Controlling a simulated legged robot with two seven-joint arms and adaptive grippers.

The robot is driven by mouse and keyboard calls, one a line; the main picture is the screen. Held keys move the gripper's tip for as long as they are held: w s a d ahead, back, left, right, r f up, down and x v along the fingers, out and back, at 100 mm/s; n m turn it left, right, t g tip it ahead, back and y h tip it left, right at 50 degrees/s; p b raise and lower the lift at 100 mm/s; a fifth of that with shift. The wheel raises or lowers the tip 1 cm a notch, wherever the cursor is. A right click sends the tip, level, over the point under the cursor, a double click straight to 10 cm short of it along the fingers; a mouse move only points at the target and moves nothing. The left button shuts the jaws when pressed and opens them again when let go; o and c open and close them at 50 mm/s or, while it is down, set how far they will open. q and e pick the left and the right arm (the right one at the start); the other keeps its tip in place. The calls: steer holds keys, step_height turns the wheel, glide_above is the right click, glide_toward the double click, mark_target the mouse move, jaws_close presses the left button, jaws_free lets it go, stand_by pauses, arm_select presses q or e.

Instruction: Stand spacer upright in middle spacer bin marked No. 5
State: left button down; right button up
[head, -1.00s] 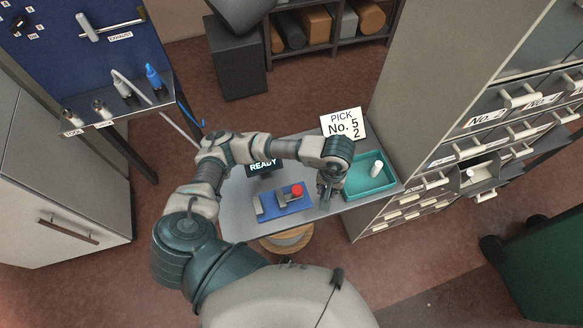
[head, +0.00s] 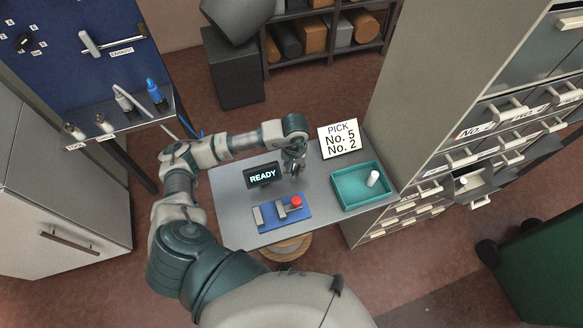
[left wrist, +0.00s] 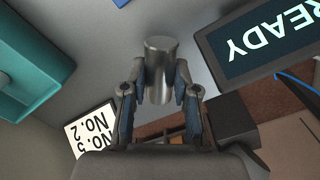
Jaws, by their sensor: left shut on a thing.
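My left gripper (head: 294,172) is above the table's back part, just right of the READY display. In the left wrist view its fingers (left wrist: 160,95) are shut on a grey metal cylinder, the spacer (left wrist: 160,65). The spacer is too small to make out clearly in the head view. The spacer bins are small drawers in the cabinet (head: 425,95) on the right. One drawer (head: 492,184) is pulled out and has a small white cylinder (head: 463,182) in it. The drawer labels (head: 477,130) are too small and oblique to read surely. My right gripper is not in view.
The table (head: 235,215) holds a READY display (head: 262,175), a blue fixture (head: 270,217) with a red button (head: 296,202), and a teal tray (head: 345,203) with a white cylinder (head: 373,178). A sign (head: 341,138) reads PICK No. 5, No. 2.

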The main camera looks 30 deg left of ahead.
mark_target(292, 171)
arm_select(q)
steer(key=shift+w+a+f, duration=0.1)
steer(key=shift+w+a, duration=0.1)
steer(key=shift+a, duration=0.45)
step_height(292, 171, down, 3)
steer(key=shift+d+r+p, duration=0.1)
steer(key=shift+d+p, duration=0.05)
steer(key=shift+p, duration=0.25)
steer(key=shift+f+b, duration=0.35)
steer(key=c, duration=0.9)
jaws_free()
